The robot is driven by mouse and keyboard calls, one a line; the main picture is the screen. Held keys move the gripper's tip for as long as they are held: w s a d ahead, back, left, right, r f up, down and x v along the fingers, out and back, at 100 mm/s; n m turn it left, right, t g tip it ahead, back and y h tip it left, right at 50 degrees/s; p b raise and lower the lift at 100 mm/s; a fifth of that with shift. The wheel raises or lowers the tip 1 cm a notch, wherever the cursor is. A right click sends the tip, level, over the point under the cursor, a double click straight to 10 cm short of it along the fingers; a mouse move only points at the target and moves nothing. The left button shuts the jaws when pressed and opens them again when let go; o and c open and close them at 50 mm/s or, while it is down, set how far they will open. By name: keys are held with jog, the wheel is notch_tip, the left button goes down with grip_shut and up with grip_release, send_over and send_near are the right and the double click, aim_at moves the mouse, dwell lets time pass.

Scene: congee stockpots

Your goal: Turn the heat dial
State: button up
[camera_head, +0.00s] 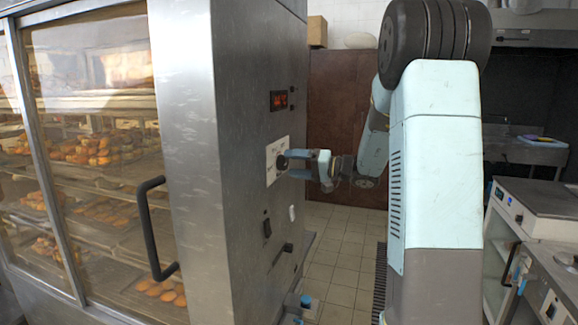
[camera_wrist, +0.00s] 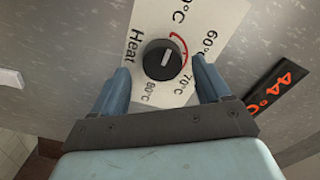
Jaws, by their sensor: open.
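The heat dial (camera_wrist: 165,60) is a round black knob with a short light mark on its face. It sits on a white plate (camera_wrist: 207,12) printed with "Heat", a red arc and temperature labels including 60, 70 and 80 °C. In the head view the dial (camera_head: 282,162) is on the side of the steel cabinet. My gripper (camera_head: 291,164) is open in front of it. In the wrist view its two blue fingers stand on either side of the dial, with visible gaps. I cannot tell how far the fingertips are from the plate.
A red display (camera_wrist: 281,92) beside the plate reads 44 °C. The steel cabinet (camera_head: 185,130) has glass doors, a black handle (camera_head: 150,225) and trays of pastries. Below the dial are a switch (camera_head: 267,228) and a latch (camera_head: 284,253). Tiled floor (camera_head: 340,250) is open right of the cabinet.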

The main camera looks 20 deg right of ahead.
jog(key=v, duration=1.2)
jog(key=shift+d+f, duration=0.1)
jog(key=s+a+n+g+h, duration=0.1)
jog(key=s+a+g+h, duration=0.3)
jog(key=s+a+g, duration=0.75)
jog(key=s+a+f+t+h, duration=0.1)
jog(key=s+t+h, duration=0.5)
jog(key=s, duration=1.1)
jog(key=shift+s+a+h, duration=0.35)
jog(key=shift+s+h, duration=0.05)
jog(key=shift+h, duration=1.9)
jog(key=shift+f+t, duration=0.1)
jog(key=shift+t, duration=0.15)
